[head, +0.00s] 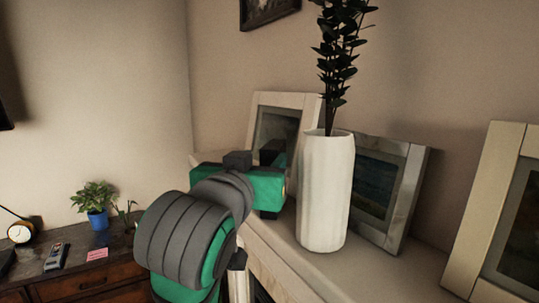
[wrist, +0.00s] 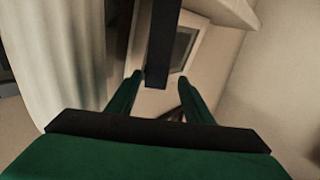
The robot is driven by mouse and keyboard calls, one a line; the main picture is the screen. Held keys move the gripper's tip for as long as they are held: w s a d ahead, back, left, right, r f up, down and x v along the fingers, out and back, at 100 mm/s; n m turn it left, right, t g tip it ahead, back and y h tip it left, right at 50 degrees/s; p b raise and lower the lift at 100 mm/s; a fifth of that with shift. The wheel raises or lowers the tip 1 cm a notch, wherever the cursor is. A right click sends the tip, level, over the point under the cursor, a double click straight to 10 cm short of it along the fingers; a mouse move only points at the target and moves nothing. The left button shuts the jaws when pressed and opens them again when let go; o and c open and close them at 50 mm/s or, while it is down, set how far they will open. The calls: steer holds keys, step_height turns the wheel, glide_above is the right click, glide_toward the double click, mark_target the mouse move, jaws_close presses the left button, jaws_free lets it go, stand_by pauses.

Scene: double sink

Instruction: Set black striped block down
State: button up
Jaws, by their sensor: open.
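My gripper (head: 274,184) is over the shelf in the head view, just left of the white vase and in front of a leaning picture frame. In the wrist view its two green fingers are apart, with the gap between their tips (wrist: 160,78). A long dark bar (wrist: 160,45), which looks like the black striped block, shows at that gap. Its stripes cannot be made out, and I cannot tell whether it touches a finger. In the head view the block cannot be made out clearly; my gripper covers that spot.
The tall white vase (head: 325,190) with dark leaves stands close to the right of my gripper. Picture frames (head: 395,200) lean along the shelf (head: 330,270). Lower left, a wooden dresser (head: 85,275) holds a blue plant pot (head: 98,219) and a clock (head: 20,233).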

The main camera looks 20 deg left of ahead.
steer(key=shift+s+d, duration=0.15)
steer(key=shift+s, duration=1.15)
